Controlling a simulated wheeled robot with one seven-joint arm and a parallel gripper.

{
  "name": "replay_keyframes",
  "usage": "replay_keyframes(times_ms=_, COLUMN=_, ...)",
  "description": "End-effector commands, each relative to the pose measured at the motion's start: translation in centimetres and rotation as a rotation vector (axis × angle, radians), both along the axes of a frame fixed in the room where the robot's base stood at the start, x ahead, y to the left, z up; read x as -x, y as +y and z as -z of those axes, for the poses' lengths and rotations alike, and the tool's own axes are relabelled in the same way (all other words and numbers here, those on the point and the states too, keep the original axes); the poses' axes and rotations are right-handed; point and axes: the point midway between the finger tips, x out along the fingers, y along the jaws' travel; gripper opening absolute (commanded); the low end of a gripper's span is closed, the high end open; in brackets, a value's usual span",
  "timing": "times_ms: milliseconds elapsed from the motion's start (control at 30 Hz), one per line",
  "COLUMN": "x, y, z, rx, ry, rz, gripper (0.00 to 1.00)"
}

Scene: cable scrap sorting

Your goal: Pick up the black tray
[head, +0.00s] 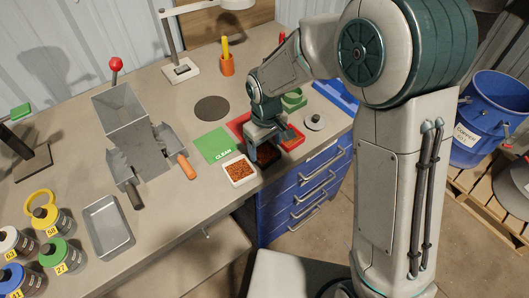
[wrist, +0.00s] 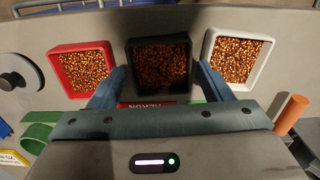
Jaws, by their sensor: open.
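The black tray (wrist: 160,42) holds copper-coloured granules and sits in the middle of a row of three trays in the wrist view. In the head view the black tray (head: 267,154) is partly hidden under my gripper (head: 266,138). My gripper (wrist: 160,76) is open, with one finger on the left and one on the right of the black tray's near part. The fingers reach into the gaps beside the neighbouring trays. I cannot tell whether they touch the black tray's walls.
A red tray (wrist: 56,62) and a white tray (wrist: 210,45), both with granules, stand close on either side. A green CLEAN card (head: 214,145), a knobbed grey disc (head: 314,122) and an orange-handled tool (head: 187,168) lie nearby. Bare bench (head: 170,215) lies at front left.

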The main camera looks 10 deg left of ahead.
Motion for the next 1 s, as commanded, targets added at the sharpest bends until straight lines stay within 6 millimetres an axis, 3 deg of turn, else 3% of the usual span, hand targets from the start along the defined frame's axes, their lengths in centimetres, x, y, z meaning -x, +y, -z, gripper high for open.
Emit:
replay_keyframes(times_ms=200, x=0.0, y=0.1, z=2.1, rx=0.000, ry=0.000, rz=-0.002, gripper=0.73)
replay_keyframes(times_ms=433, x=0.0, y=0.1, z=2.2, rx=0.000, ry=-0.001, rz=-0.002, gripper=0.73)
replay_keyframes(times_ms=533, x=0.0, y=0.0, z=2.2, rx=-0.001, ry=-0.001, rz=-0.002, gripper=0.45)
replay_keyframes(times_ms=567, x=0.0, y=0.0, z=2.2, rx=0.000, ry=-0.001, rz=-0.002, gripper=0.41)
replay_keyframes(times_ms=1000, x=-0.1, y=0.1, z=1.4, rx=-0.003, ry=-0.005, rz=0.000, gripper=0.41)
